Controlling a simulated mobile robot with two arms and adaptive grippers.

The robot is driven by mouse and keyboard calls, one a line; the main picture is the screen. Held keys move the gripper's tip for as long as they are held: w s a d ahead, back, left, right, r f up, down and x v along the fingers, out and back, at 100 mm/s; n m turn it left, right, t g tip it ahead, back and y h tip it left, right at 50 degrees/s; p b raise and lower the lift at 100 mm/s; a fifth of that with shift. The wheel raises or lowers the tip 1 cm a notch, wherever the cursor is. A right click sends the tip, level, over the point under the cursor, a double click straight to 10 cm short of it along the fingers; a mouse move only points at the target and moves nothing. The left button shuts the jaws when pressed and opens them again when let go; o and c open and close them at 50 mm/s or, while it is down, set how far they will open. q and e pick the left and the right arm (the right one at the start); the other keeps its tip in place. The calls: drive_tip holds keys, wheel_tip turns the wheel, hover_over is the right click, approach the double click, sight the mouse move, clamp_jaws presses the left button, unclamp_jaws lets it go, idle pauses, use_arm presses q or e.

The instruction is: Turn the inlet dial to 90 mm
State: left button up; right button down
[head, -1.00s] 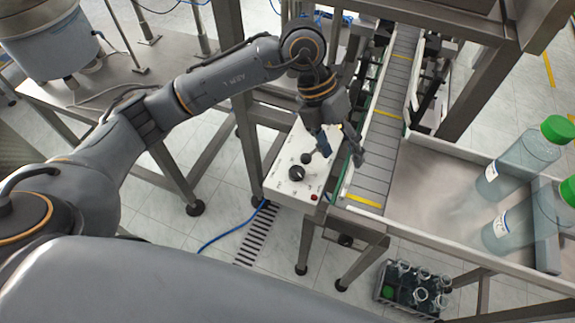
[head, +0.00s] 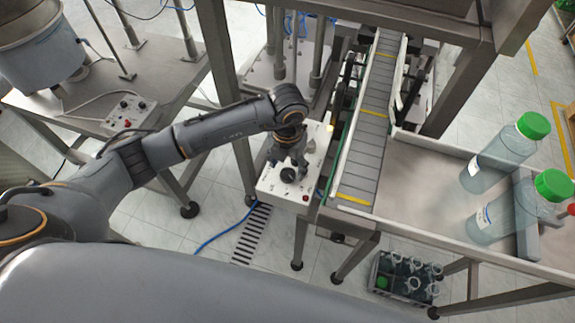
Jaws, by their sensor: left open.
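A white control box (head: 318,158) stands left of the conveyor, with a round black dial (head: 288,175) near its front edge and a small red button (head: 305,198) right of that. My left gripper (head: 290,163) points down over the box, just behind the black dial, with its fingers close to it. It is open with nothing seen between the fingers. I cannot tell whether a finger touches the dial. The dial's scale is too small to read, and the gripper and wrist hide part of the box top. My right gripper is not in view.
The conveyor (head: 361,140) runs beside the box, with a steel frame post (head: 229,95) behind left. A steel table (head: 425,190) at right carries large green-capped bottles (head: 490,215). A bottle crate (head: 402,278) stands on the floor. A second control box (head: 127,115) is at left.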

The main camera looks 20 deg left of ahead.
sight(288, 173)
use_arm(q)
drive_tip(key=shift+f, duration=1.35)
drive_tip(key=c, duration=1.1)
drive_tip(key=shift+w+f+m+b, duration=0.1)
drive_tip(key=shift+m+b, duration=0.5)
drive_tip(key=shift+b, duration=0.1)
drive_tip(key=shift+c, duration=0.2)
drive_tip(key=m+b, duration=0.4)
drive_tip(key=b, duration=0.1)
drive_tip(key=shift+f+b, duration=0.1)
drive_tip(key=shift+b, duration=0.3)
drive_tip(key=shift+r+m+b, duration=0.25)
drive_tip(key=shift+m+b, duration=1.05)
drive_tip(key=shift+b, duration=0.05)
drive_tip(key=o, duration=1.1)
